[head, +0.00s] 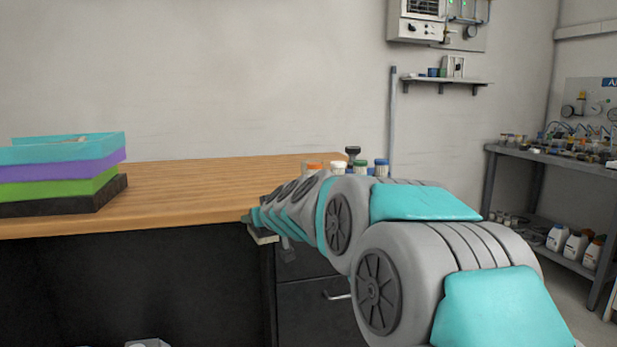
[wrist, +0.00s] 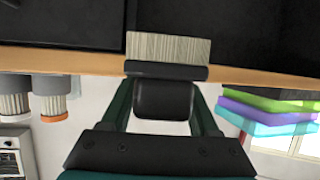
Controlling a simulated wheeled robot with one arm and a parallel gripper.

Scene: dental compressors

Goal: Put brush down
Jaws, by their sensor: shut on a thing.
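The brush (wrist: 168,48) has a block of pale grey bristles and a dark head, seen in the wrist view just ahead of my gripper (wrist: 165,97). My gripper is shut on the brush, and its green fingers stand on either side of a black part. In the head view my gripper (head: 262,230) is at the desk's front edge, partly hidden by my arm. The brush is hard to make out there. The wooden desk (head: 190,195) has a bare top in the middle. In the wrist view its edge (wrist: 90,62) runs behind the brush, which appears apart from it.
Stacked coloured trays (head: 65,172) stand at the desk's left; they also show in the wrist view (wrist: 265,115). Several capped bottles (head: 338,168) stand at the desk's right end, partly behind my arm. A grey shelf unit (head: 560,158) stands at right. Dark drawers (head: 305,300) lie below.

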